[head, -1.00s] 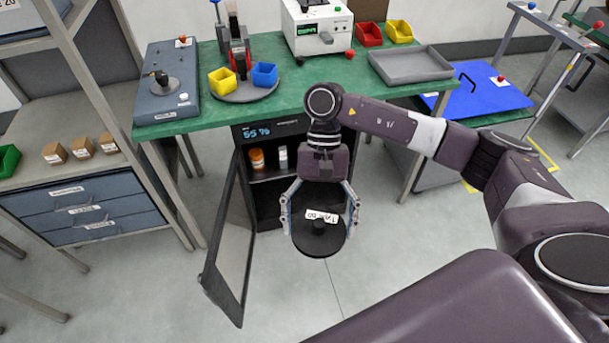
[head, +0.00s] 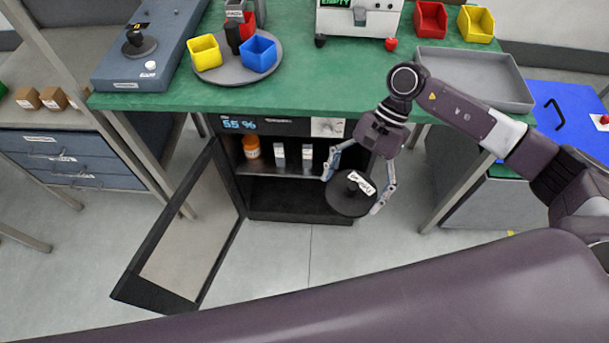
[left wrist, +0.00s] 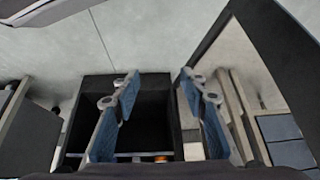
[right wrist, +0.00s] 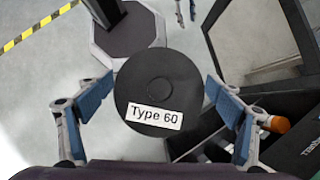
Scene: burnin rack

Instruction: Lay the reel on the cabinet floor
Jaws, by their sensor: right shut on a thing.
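The black reel (head: 345,203) has a white label; in the right wrist view the reel (right wrist: 150,82) reads "Type 60". My right gripper (head: 353,192) is shut on it, one finger on each side, and holds it in the air before the cabinet's right edge. The dark cabinet (head: 285,215) stands under the green bench with its door (head: 190,235) swung open to the left. Its lower compartment floor (head: 290,200) looks bare, though the reel and gripper hide the right part. My left gripper (left wrist: 160,85) is open and empty, with the cabinet beyond its fingers.
A shelf in the cabinet carries an orange bottle (head: 252,147) and two small white boxes (head: 279,155). The green bench top (head: 330,85) overhangs the cabinet. A bench leg (head: 455,180) stands to the right. The floor in front of the cabinet is clear.

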